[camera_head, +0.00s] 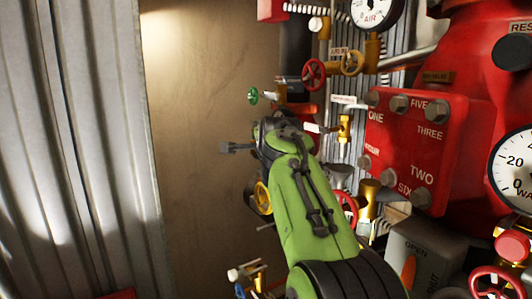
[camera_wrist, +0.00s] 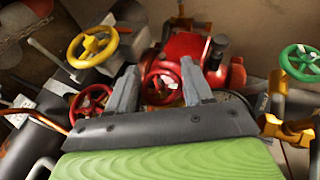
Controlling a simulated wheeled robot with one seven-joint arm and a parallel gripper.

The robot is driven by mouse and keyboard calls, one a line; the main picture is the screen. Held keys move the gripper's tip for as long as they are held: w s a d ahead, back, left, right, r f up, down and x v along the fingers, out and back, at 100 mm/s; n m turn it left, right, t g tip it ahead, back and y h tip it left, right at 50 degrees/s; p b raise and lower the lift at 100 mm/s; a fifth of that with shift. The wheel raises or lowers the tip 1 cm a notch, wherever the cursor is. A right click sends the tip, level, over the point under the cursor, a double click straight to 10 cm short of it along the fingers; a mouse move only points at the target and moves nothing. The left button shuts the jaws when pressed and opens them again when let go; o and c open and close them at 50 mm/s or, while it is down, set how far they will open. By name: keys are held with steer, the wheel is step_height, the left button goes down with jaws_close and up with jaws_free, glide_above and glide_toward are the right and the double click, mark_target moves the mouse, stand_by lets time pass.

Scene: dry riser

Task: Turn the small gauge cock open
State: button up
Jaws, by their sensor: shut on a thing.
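My gripper (camera_wrist: 160,68) shows in the wrist view with its two grey fingers on either side of a small red handwheel (camera_wrist: 163,81). The wheel's rim lies between the fingers, and they appear shut on it. I cannot read a label there, so I cannot tell for sure that this wheel is the gauge cock. A small brass cock with a pale lever (camera_head: 344,128) stands just right of my arm's far end.
A second red handwheel (camera_wrist: 90,103) and a yellow one (camera_wrist: 93,46) are left of the fingers; a green one (camera_wrist: 300,62) is at right. In the head view, a red numbered panel (camera_head: 408,150) and gauges crowd the right. The brown wall (camera_head: 195,150) is clear.

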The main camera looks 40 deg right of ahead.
steer(key=shift+g, duration=0.5)
steer(key=o, duration=1)
steer(key=shift+c, duration=0.2)
steer(key=v, duration=1.5)
steer(key=shift+s+r, duration=0.2)
steer(key=shift+r, duration=0.2)
